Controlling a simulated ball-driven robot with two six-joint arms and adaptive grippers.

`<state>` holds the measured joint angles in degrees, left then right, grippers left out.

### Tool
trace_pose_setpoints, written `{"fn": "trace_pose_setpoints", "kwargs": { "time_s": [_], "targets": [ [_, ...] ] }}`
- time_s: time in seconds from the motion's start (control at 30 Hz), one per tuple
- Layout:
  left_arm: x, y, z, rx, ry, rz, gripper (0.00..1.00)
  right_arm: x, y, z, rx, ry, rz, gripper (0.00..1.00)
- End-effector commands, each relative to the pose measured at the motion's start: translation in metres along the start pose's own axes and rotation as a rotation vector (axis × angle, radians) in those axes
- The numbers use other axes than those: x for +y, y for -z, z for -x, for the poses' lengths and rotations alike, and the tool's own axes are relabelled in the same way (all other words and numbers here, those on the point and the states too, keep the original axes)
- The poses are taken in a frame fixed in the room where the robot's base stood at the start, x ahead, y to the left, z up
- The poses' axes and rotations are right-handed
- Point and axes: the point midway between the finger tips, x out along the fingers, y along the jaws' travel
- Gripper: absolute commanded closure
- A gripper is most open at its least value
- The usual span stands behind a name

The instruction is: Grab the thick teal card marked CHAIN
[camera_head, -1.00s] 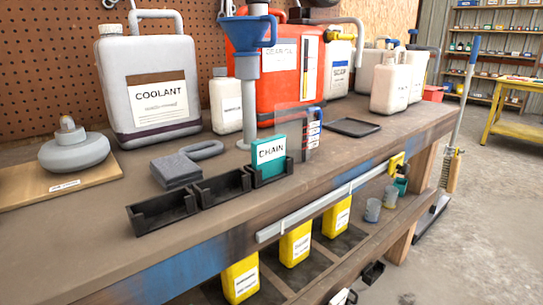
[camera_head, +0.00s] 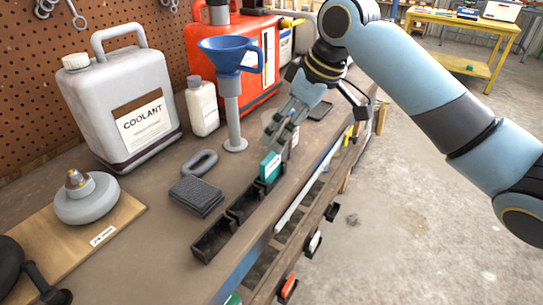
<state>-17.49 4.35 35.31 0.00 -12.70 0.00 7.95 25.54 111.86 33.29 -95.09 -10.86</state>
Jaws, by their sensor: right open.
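The teal card (camera_head: 270,166), marked CHAIN in the earlier view, stands upright in the far slot of a row of black holders (camera_head: 232,222) along the bench's front edge. Its label is too small and oblique to read now. My right gripper (camera_head: 314,122) reaches in from the right, pointing down, open and empty. Its nearer grey finger is just behind and above the card, apart from it as far as I can tell. My left gripper is not in view.
A blue funnel (camera_head: 225,54) on a stand rises left of the gripper. A white bottle (camera_head: 201,107), red canister (camera_head: 255,60) and coolant jug (camera_head: 120,100) stand behind. The two nearer holders are empty.

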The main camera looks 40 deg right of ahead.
Motion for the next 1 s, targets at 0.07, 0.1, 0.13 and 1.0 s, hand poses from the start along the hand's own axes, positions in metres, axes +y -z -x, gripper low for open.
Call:
{"fn": "trace_pose_setpoints", "kwargs": {
  "time_s": [0.07,0.1,0.13,1.0],
  "targets": [
    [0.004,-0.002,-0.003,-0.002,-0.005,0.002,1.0,-0.002,-0.001,-0.016,-0.002,0.005,-0.004,0.06],
    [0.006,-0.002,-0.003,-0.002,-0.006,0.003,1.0,-0.002,-0.001,-0.024,-0.002,0.005,-0.003,0.06],
    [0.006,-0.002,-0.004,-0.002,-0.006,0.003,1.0,-0.002,-0.001,-0.029,-0.002,0.004,-0.003,0.06],
    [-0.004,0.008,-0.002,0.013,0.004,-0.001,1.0,-0.002,0.001,-0.103,-0.001,0.0,-0.001,0.08]
  ]
}}
